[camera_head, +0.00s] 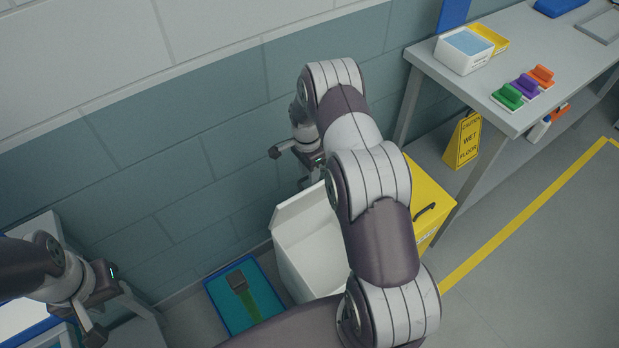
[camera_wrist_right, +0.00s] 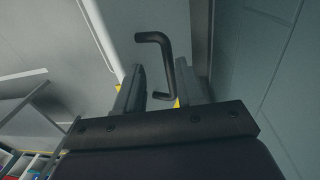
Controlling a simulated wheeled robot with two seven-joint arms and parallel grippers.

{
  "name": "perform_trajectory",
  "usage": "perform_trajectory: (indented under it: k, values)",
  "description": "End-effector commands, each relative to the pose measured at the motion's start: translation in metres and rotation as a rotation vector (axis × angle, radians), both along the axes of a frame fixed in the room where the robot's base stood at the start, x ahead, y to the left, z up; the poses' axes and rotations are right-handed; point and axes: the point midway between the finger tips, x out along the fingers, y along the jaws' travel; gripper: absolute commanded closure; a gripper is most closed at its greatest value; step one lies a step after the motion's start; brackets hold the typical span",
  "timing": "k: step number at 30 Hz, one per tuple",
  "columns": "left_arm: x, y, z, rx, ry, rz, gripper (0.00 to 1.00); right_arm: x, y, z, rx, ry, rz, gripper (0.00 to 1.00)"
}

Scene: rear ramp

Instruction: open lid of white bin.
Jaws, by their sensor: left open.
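The white bin (camera_head: 302,250) stands by the wall, partly hidden behind my right arm. Its pale top edge shows, but how far its lid is raised is hard to tell. My right gripper (camera_head: 294,168) is above the bin's wall side. In the right wrist view its fingers (camera_wrist_right: 162,92) are apart. A black handle (camera_wrist_right: 167,62) on a pale panel lies just beyond and partly between them; I cannot tell if they touch it. My left gripper (camera_head: 118,318) is open and empty at the lower left, away from the bin.
A yellow bin (camera_head: 432,197) with a black handle adjoins on the right. A blue tray (camera_head: 222,308) with a brush lies on the floor to the left. A grey table (camera_head: 535,50) and a wet-floor sign (camera_head: 463,140) are at the right. The wall is close behind.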

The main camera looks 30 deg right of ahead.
Motion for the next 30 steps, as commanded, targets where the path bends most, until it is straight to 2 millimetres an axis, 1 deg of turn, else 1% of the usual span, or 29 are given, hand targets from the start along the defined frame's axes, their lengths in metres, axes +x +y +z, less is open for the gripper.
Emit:
perform_trajectory:
  k: [1,6,9,12,16,22,23,25,27,29,30]
  values:
    - [0.0,0.0,-0.005,0.0,0.0,0.0,0.57,0.003,0.0,0.012,-0.001,-0.006,0.0,0.62]
    - [0.0,0.0,-0.013,0.0,0.0,0.0,0.57,0.007,0.0,0.058,-0.001,-0.003,0.001,0.62]
    - [0.0,0.0,-0.016,0.0,0.0,0.0,0.57,0.008,0.001,0.079,-0.001,-0.001,0.002,0.62]
    - [0.0,0.0,-0.017,0.0,0.0,0.0,0.57,0.009,0.001,0.091,0.0,0.0,0.002,0.62]
    - [0.0,0.0,-0.017,0.0,0.0,0.0,0.57,0.009,0.001,0.097,0.001,0.003,0.002,0.62]
    - [0.0,0.0,-0.016,0.0,0.0,0.0,0.57,0.009,0.001,0.097,0.001,0.003,0.002,0.62]
    - [0.0,0.0,-0.017,0.0,0.0,0.0,0.57,0.01,0.002,0.094,0.002,0.005,0.004,0.62]
    - [0.0,0.0,-0.02,0.0,0.0,0.0,0.57,0.027,0.003,0.096,-0.002,-0.023,0.009,0.62]
    - [0.0,0.0,-0.021,0.0,0.0,0.0,0.57,0.045,0.004,0.107,-0.001,-0.052,0.003,0.62]
    - [0.0,0.0,-0.022,0.0,0.0,0.0,0.57,0.054,0.004,0.116,0.0,-0.068,-0.006,0.62]
    - [0.0,0.0,-0.026,0.0,0.0,0.0,0.57,0.055,0.005,0.116,0.003,-0.068,-0.011,0.62]
